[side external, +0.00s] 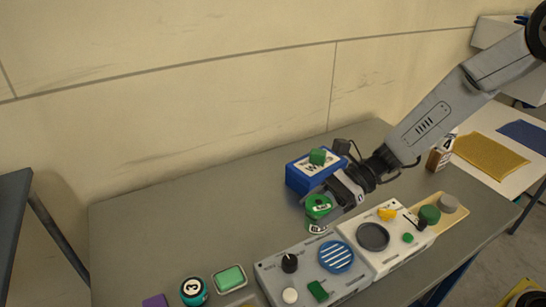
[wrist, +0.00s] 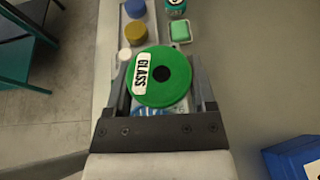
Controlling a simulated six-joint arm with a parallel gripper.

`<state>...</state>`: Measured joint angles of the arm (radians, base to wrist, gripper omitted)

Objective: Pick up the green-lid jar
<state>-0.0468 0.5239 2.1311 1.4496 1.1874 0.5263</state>
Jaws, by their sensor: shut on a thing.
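The green-lid jar (wrist: 178,92) has a round green lid with a dark centre and a white label reading GLASS, seen from above in the wrist view. My gripper (wrist: 162,84) is shut on it, with one finger on each side of the lid. In the side external view the jar's green lid (side external: 318,203) shows at the end of my gripper (side external: 335,196), with a white label below it. Most of the jar's body is hidden, and I cannot tell whether its base touches the table.
Grey and white panels (side external: 270,270) with knobs and discs lie in front. A tray with a green block (side external: 230,277) and a teal jar (side external: 194,291) are at front left.

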